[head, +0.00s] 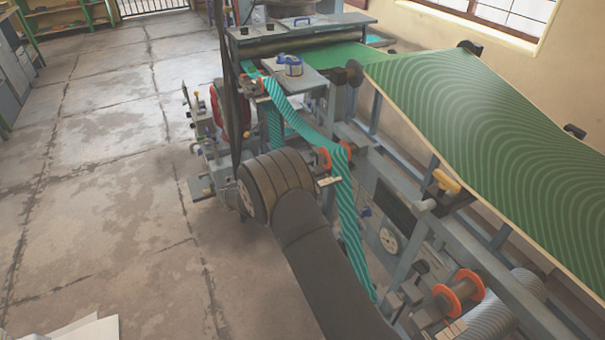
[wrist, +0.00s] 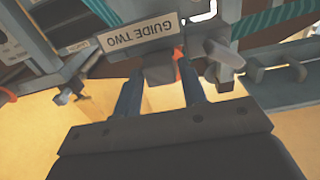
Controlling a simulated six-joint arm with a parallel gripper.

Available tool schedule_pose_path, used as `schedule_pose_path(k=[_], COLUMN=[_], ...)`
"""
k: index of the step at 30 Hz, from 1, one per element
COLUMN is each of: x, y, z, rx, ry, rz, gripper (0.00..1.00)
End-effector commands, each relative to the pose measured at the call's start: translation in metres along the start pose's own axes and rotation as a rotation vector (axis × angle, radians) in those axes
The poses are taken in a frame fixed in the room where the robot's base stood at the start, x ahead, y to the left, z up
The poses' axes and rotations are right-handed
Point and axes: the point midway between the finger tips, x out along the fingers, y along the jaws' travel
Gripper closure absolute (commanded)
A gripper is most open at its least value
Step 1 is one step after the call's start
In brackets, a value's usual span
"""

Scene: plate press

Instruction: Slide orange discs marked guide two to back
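A pair of orange discs (head: 345,149) sits on a roller of the press, with the teal striped web running over it. In the wrist view a plate reading GUIDE TWO (wrist: 137,36) appears upside down. A sliver of orange disc (wrist: 178,64) shows beside it, mostly hidden behind a grey block (wrist: 158,72). My gripper (wrist: 162,84) is open, its two dark blue fingers spread on either side of the block with visible gaps. I cannot tell whether either finger touches anything. In the head view my gripper is not distinguishable.
The teal web (head: 348,220) runs down along the press frame. Another pair of orange discs (head: 468,285) is at the lower right. A wide green patterned sheet (head: 480,110) slopes over the right side. Floor at left is clear.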

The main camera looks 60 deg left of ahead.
Motion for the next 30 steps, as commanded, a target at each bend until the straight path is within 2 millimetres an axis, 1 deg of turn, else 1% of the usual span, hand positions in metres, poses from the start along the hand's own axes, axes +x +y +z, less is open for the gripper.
schedule_pose_path(k=[3, 11, 12, 17, 18, 22, 27, 30], x=[0.006, 0.007, 0.007, 0.007, 0.007, 0.01, 0.028, 0.028], y=[0.0, 0.0, 0.0, 0.0, 0.0, 0.0, 0.0, 0.0], z=[0.0, 0.0, 0.0, 0.0, 0.0, 0.0, 0.0, 0.0], rx=[0.0, 0.0, 0.0, 0.0, 0.0, 0.0, 0.0, 0.0], ry=[-0.001, -0.001, -0.001, -0.001, -0.001, -0.001, 0.001, 0.001], rz=[0.0, -0.001, -0.001, 0.0, 0.0, 0.001, 0.002, 0.0], gripper=[0.62, 0.62, 0.66, 0.97, 1.0, 1.0, 1.0, 1.0])
